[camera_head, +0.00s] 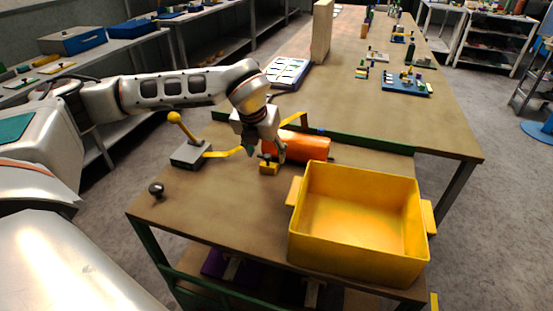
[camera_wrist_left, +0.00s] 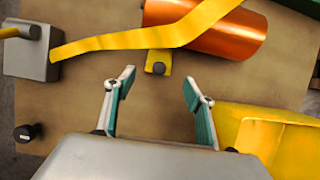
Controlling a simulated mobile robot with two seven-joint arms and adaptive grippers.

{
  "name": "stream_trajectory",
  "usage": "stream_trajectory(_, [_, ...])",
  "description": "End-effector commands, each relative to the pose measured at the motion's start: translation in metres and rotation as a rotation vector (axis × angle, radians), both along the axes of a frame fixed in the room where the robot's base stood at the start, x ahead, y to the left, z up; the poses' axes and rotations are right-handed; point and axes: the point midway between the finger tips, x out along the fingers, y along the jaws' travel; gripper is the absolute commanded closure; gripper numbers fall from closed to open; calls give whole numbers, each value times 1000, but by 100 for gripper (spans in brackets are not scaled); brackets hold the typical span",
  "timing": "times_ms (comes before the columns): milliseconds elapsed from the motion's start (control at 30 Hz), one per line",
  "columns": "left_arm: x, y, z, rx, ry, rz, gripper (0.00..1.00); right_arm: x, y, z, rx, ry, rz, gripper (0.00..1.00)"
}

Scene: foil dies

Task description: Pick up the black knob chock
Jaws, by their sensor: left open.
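The black knob chock (camera_head: 268,168) is a small yellow block with a dark knob on top. It sits on the workbench beside the orange cylinder, on its near side. In the left wrist view the chock (camera_wrist_left: 158,66) lies beyond the fingertips, roughly in line with the gap between them. My left gripper (camera_head: 265,152) is open and empty, just above and behind the chock in the head view. Its two teal-lined fingers (camera_wrist_left: 158,82) are spread apart in the wrist view. They do not appear to touch the chock. My right gripper is out of view.
The orange cylinder (camera_head: 308,146) and a yellow strip (camera_wrist_left: 150,38) lie close to the chock. A yellow bin (camera_head: 357,267) stands at right. A grey box (camera_head: 190,153) with a yellow-knobbed lever and a separate black knob (camera_head: 156,189) are at left. The front middle is clear.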

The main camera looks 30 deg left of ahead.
Motion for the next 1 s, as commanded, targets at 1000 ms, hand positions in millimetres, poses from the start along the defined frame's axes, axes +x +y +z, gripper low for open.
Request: stream_trajectory(1000, [31,10,-67,0,1,-2,74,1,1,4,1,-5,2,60])
